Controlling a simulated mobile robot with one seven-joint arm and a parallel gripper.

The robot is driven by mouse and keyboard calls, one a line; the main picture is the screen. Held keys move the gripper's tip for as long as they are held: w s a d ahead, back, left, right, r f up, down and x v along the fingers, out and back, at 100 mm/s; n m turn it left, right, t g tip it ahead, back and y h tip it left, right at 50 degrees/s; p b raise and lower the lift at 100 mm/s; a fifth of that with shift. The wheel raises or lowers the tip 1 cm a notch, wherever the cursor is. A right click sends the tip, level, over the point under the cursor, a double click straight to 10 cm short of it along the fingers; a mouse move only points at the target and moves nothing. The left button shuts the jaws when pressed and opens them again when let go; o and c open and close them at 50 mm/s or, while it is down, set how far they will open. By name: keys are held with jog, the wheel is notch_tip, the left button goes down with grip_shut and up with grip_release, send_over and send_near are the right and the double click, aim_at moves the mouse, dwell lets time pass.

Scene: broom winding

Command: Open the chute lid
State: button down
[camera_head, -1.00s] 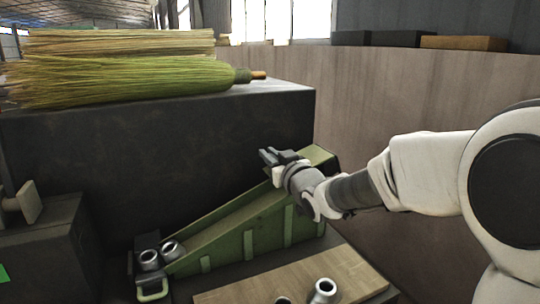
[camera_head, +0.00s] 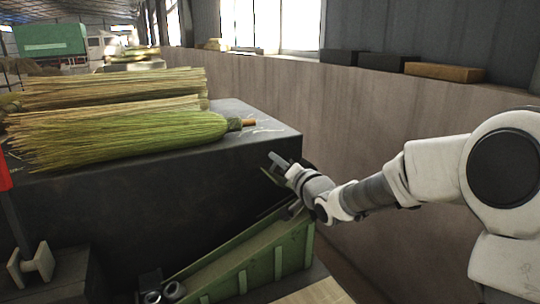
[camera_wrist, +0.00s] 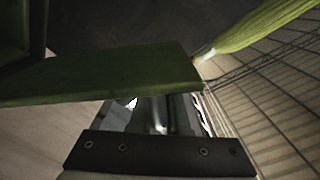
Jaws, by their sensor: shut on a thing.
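The green chute (camera_head: 245,262) slopes down to the left against the dark block, with its tall end at the right. Its lid is a flat green plate (camera_wrist: 120,75) across the wrist view; in the head view only dark bits of it (camera_head: 270,176) show around my gripper, tilted up above the chute's tall end. My gripper (camera_head: 280,163) is shut on the lid's edge. The fingers (camera_wrist: 160,115) reach the plate in the wrist view, but their tips are hidden by it.
Green-yellow brooms (camera_head: 120,135) lie on the dark block (camera_head: 200,175) behind the chute; one handle end points toward my gripper. Metal rings (camera_head: 162,292) sit at the chute's low end. A long wooden wall (camera_head: 370,115) runs at the right.

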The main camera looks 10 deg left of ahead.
jog(key=w+d+r+m+p, duration=0.3)
jog(key=w+d+m+p, duration=0.2)
jog(key=p, duration=0.6)
jog(key=shift+w+d+m, duration=0.4)
jog(key=shift+d+m, duration=0.95)
jog(key=shift+m, duration=0.45)
jog(key=c, duration=0.9)
grip_release()
jog(key=shift+s+f, duration=0.1)
